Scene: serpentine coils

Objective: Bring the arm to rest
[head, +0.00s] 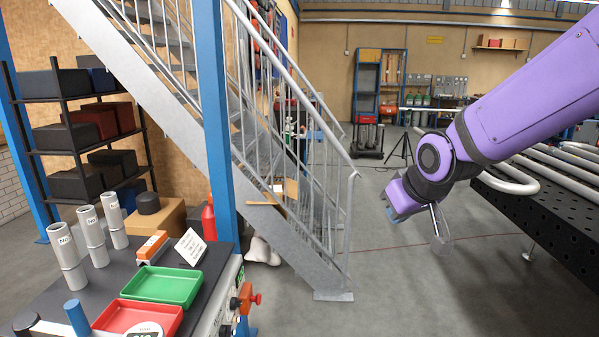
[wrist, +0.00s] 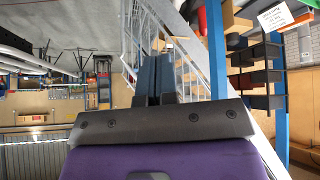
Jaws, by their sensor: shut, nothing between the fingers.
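My purple arm (head: 535,95) reaches in from the right in the head view, bent at a dark joint, with its end hanging over open floor. My gripper shows in the wrist view (wrist: 159,58), its two dark fingers side by side and closed together with nothing between them. In the head view the gripper's fingertips are hard to make out. It touches nothing that I can see and is apart from both work surfaces.
Metal coils (head: 570,160) lie on a dark perforated table (head: 545,220) at right, close to my arm. At left, a bench holds a green tray (head: 163,285), a red tray (head: 138,318) and grey cylinders (head: 91,235). A blue post (head: 216,120) and stairs stand between; the middle floor is clear.

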